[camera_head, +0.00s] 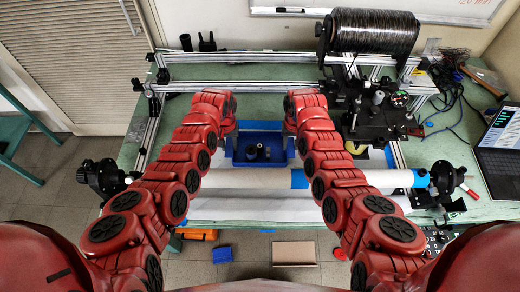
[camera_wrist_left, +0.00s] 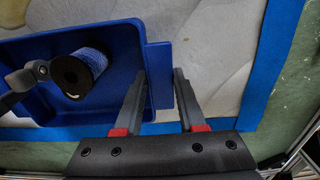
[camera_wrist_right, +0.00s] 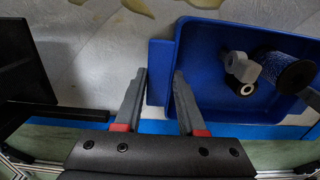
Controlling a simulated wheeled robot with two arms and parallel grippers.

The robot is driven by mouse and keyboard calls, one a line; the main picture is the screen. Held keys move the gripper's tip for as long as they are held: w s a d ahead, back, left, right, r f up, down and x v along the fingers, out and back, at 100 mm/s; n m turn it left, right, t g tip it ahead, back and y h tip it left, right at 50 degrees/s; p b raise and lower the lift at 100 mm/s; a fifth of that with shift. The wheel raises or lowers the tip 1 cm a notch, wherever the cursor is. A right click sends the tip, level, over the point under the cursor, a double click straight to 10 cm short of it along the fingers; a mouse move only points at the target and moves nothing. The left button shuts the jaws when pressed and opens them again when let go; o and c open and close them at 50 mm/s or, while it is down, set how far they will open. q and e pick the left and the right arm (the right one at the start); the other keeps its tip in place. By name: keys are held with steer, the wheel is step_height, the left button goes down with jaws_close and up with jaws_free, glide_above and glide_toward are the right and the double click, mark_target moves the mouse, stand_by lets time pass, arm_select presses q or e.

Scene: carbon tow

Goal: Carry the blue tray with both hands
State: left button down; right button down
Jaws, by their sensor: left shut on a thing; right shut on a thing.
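The blue tray (camera_head: 263,166) lies between my two arms in the head view, over the pale sheet on the bench. It holds a black spool (camera_wrist_left: 76,74) wound with blue-and-white strand and a grey part (camera_wrist_right: 243,68). In the left wrist view, my left gripper (camera_wrist_left: 160,75) is shut on the tab at one end of the tray, a finger on each side. In the right wrist view, my right gripper (camera_wrist_right: 160,75) is shut on the opposite tab in the same way. In the head view, my wrists mostly hide both grips. I cannot tell whether the tray touches the surface.
A white roller (camera_head: 250,179) with blue tape crosses in front of the tray. A metal rail (camera_head: 240,87) runs behind it. A black fibre spool (camera_head: 372,32) on a machine stands at back right, and a laptop (camera_head: 500,150) at the right edge.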

arm_select(q)
steer(key=shift+r, duration=0.15)
arm_select(e)
steer(key=shift+r, duration=0.15)
